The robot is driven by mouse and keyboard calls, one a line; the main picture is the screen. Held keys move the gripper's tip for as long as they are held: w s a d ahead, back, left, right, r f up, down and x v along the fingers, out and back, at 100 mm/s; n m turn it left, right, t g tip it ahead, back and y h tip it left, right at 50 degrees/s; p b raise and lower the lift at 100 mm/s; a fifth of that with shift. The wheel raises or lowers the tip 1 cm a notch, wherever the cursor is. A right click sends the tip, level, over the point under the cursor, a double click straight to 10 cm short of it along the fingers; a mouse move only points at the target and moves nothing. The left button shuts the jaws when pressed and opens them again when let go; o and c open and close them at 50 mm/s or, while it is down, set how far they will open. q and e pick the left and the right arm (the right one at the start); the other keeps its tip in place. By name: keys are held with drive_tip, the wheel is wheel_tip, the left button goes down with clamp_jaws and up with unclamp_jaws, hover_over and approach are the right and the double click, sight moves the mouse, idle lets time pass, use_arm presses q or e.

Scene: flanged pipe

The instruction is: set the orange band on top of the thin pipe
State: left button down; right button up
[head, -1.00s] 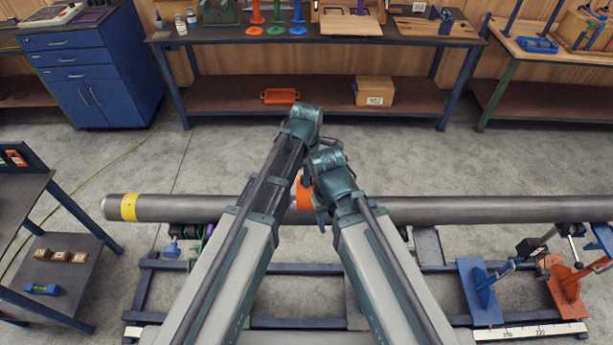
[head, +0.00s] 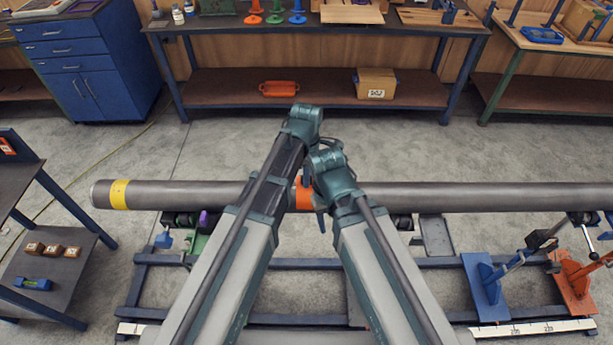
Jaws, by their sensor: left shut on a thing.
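One long grey pipe (head: 450,197) lies level across the head view, with a yellow ring (head: 119,194) near its left end. I cannot tell from its width whether it is the thin pipe. The orange band (head: 303,197) shows in front of the pipe, between my two arms and partly hidden by them. My left gripper (head: 318,208) is shut on it; only a little of the fingers shows. I cannot tell whether the band touches the pipe. My right gripper is hidden behind the arm links.
A blue frame (head: 410,263) with supports stands under the pipe. A blue stand (head: 484,285) and an orange stand (head: 570,285) are at its right. A dark side table (head: 75,268) stands left, a long workbench (head: 320,97) behind. Clear floor lies between pipe and workbench.

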use_arm(q)
drive_tip(key=shift+f, duration=0.5)
drive_tip(key=shift+f+b, duration=0.4)
drive_tip(key=shift+b, duration=0.2)
drive_tip(key=shift+r, duration=0.1)
idle(0.4)
idle(0.3)
drive_tip(key=c, duration=0.7)
unclamp_jaws()
drive_tip(key=shift+c, duration=0.2)
drive_tip(key=shift+r, duration=0.1)
drive_tip(key=shift+r+p, duration=3.45)
drive_tip(key=shift+p, duration=0.2)
